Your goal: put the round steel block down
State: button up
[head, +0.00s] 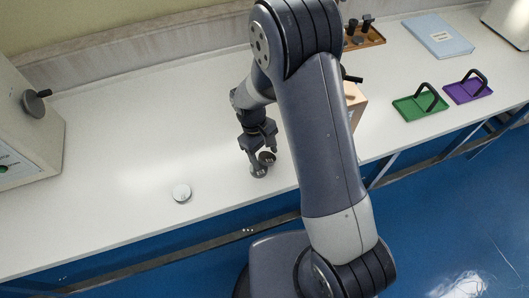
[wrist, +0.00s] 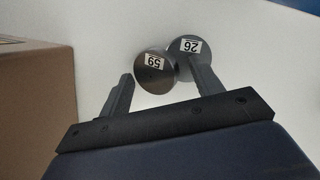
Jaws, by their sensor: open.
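My gripper (head: 261,153) is low over the white bench in the head view. In the wrist view its two fingers are apart. A round steel block (wrist: 152,82) with a white number label lies between and just beyond the fingertips. A second round block (wrist: 181,47), lighter grey and also labelled, lies beside it, partly behind the right finger. The two blocks look to touch or nearly touch. In the head view two small round blocks show at the fingertips, one in front (head: 258,172) and one partly hidden by the fingers (head: 268,158).
A pale round disc (head: 181,193) lies on the bench to the left. A light brown box (head: 355,108) stands right of my gripper, partly behind my arm. A tester (head: 25,130) stands far left. Green (head: 420,106) and purple (head: 468,91) handled trays lie right.

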jog(key=shift+s+f, duration=0.3)
jog(key=shift+f, duration=0.05)
jog(key=shift+a+r+p, duration=0.15)
jog(key=shift+r+p, duration=0.45)
jog(key=b+v, duration=0.1)
jog(key=v, duration=1.1)
jog(key=shift+w, duration=0.2)
jog(key=x, duration=1.2)
jog(key=shift+f+p, duration=0.15)
jog(key=shift+p, duration=0.15)
